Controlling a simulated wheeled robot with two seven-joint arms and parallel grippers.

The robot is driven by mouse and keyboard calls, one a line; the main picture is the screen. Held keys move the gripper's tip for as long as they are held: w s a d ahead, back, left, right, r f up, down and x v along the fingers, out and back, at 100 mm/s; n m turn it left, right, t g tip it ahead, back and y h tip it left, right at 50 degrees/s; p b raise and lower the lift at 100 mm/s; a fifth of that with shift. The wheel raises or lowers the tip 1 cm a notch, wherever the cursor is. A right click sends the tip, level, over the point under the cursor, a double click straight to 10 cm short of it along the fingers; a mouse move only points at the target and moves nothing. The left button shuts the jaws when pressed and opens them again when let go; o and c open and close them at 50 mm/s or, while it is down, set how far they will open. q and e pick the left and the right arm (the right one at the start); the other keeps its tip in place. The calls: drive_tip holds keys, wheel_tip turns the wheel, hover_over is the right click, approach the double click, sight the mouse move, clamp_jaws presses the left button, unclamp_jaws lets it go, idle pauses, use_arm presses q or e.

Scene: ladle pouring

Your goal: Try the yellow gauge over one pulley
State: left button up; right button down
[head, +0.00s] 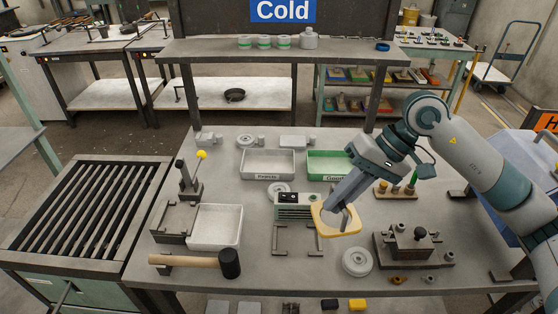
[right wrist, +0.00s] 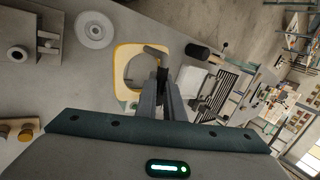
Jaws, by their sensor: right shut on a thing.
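The yellow gauge (head: 318,221) is a flat yellow ring-like frame with a large opening and a grey handle. My right gripper (head: 336,207) is shut on it and holds it above the middle front of the bench. In the right wrist view the gauge (right wrist: 118,68) lies beyond the fingertips (right wrist: 161,82). A pale round pulley (head: 357,261) lies on the bench just right of and in front of the gauge, apart from it; it also shows in the right wrist view (right wrist: 95,30). Another pulley (head: 278,189) lies partly hidden behind the grey box. My left gripper is out of view.
A white tray (head: 267,174) and a green tray (head: 328,154) stand at the back. A mallet (head: 190,260) and another white tray (head: 240,215) are at left. A dark fixture (head: 390,255) stands right of the near pulley. Metal brackets (head: 297,253) stand front middle.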

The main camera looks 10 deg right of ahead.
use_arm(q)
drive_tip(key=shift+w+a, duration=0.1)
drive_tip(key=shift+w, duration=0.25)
use_arm(e)
drive_tip(key=shift+a, duration=0.1)
